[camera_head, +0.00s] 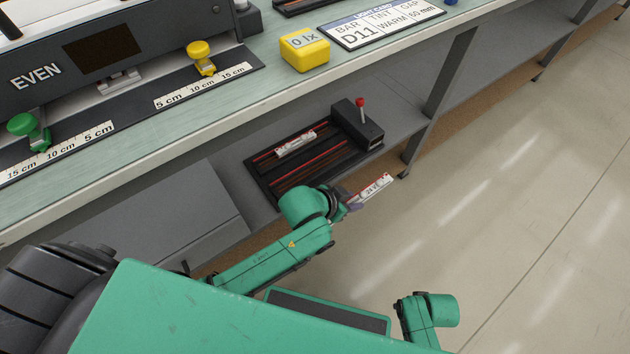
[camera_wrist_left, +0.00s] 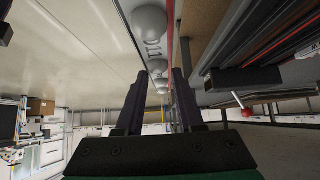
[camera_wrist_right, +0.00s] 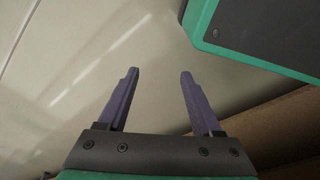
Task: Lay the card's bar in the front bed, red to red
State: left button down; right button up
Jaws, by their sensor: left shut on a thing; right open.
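My left gripper (camera_head: 352,202) is shut on a pale bar (camera_head: 375,187) with a printed label, held in front of the fixture and apart from it. In the left wrist view, the bar (camera_wrist_left: 150,22) has domed lenses and a red edge strip on its right, between my left fingers (camera_wrist_left: 158,78). The dark fixture (camera_head: 264,184) on the lower shelf has long beds with red lines. Another pale bar (camera_head: 296,144) lies in its rear part; my arm partly covers the front. The card (camera_head: 382,24) reads BAR D11, TINT WARM, GAP 60 mm. My right gripper (camera_wrist_right: 160,80) is open and empty.
A black box with a red-knobbed lever (camera_head: 360,102) stands at the fixture's right end. On the bench above are a yellow 0 lx block (camera_head: 304,50), rulers (camera_head: 204,86), and green (camera_head: 28,130) and yellow (camera_head: 201,56) knobs. Open floor lies right.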

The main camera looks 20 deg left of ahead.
pick_arm(q)
jog(key=shift+w+a, duration=0.25)
jog(key=shift+w, duration=0.05)
jog(key=w+a, duration=0.3)
jog(key=a, duration=0.1)
jog(key=w+a+b, duration=0.1)
jog(key=w+a, duration=0.3)
jog(key=w+a+b, duration=0.1)
jog(key=w+a, duration=0.2)
jog(key=a, duration=0.2)
jog(key=shift+w, duration=0.35)
notch_tip(320, 180, down, 4)
jog(key=shift+a+r+b, duration=0.1)
jog(key=shift+r+b, duration=0.15)
jog(key=shift+b, duration=0.65)
jog(key=c, duration=0.5)
grip_release()
pick_arm(e)
jog(key=w+a+r, duration=0.2)
jog(key=w+r, duration=0.1)
jog(key=r, duration=0.7)
jog(key=shift+a+y, duration=0.2)
jog(key=shift+y, duration=0.1)
